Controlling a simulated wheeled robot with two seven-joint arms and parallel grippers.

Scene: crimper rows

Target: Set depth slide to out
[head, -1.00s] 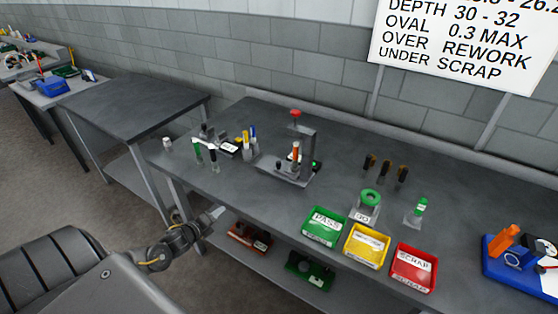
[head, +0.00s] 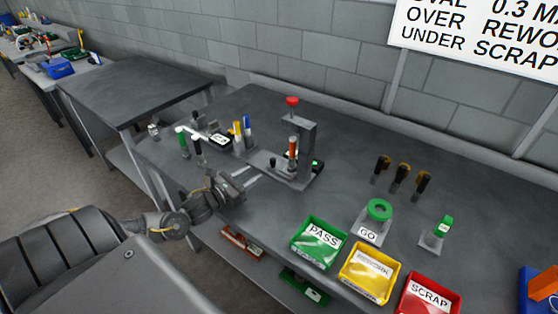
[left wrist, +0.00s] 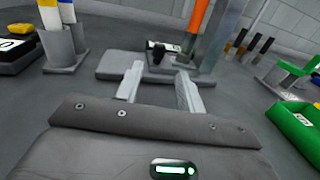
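The grey press (head: 305,140) with a red knob (head: 292,101) on top stands on the bench, with an orange-and-white cylinder (head: 292,150) upright on its base. A small dark knob or block (head: 272,162) sits at the left front of the base; it also shows in the left wrist view (left wrist: 158,52). It may be the depth slide, but I cannot tell its setting. My right gripper is out of view.
A gauge with a white display (head: 220,140) and yellow, blue, green and black-topped posts stand left of the press. PASS (head: 318,242), yellow (head: 369,272) and SCRAP (head: 430,296) bins line the front right. A green ring (head: 379,209) and dark-handled tools stand behind them.

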